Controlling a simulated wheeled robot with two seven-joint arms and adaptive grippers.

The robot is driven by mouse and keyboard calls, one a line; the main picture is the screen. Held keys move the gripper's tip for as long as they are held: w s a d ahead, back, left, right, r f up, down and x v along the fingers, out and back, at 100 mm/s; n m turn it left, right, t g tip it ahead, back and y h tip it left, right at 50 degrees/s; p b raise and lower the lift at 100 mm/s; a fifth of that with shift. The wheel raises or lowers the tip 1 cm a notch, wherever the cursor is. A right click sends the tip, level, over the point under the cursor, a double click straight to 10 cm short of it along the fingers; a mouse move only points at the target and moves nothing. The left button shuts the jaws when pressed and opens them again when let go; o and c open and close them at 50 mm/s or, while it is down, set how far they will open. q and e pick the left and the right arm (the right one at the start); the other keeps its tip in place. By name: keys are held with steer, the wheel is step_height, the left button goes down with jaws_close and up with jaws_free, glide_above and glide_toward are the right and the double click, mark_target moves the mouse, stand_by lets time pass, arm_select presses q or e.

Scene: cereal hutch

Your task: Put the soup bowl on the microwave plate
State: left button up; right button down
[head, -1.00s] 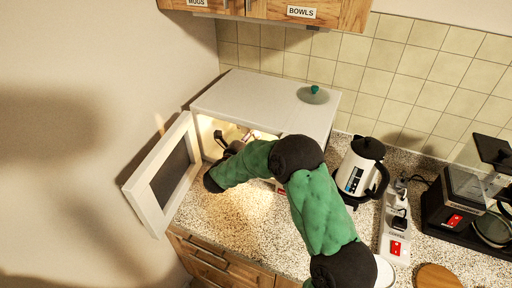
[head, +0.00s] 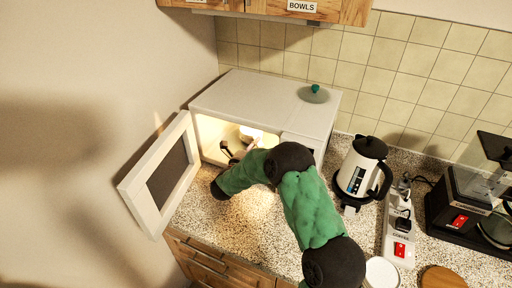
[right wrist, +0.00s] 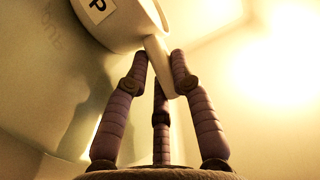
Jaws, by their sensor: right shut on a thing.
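The soup bowl (right wrist: 112,22) is pale, with a label whose letter P shows at the top of the right wrist view. My right gripper (right wrist: 160,62) is shut on the bowl's handle (right wrist: 160,66). In the head view my right gripper (head: 230,152) is inside the open microwave (head: 262,95), and the white bowl (head: 250,133) shows just beyond it in the lit cavity. The bowl looks held up inside. The microwave plate cannot be made out; my arm covers part of the opening. My left gripper is not in view.
The microwave door (head: 163,178) stands open to the left. A kettle (head: 362,172), a power strip (head: 399,225) and a coffee maker (head: 465,205) stand to the right. A cabinet (head: 300,8) hangs above.

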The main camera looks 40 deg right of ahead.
steer(key=shift+f, duration=0.1)
steer(key=c, duration=1.1)
jaws_free()
steer(key=shift+o, duration=0.2)
steer(key=shift+a+r, duration=0.15)
steer(key=shift+r, duration=0.05)
steer(key=p+v, duration=0.1)
steer(key=v, duration=1)
steer(key=shift+s+a+p, duration=0.25)
steer(key=shift+a+p, duration=0.1)
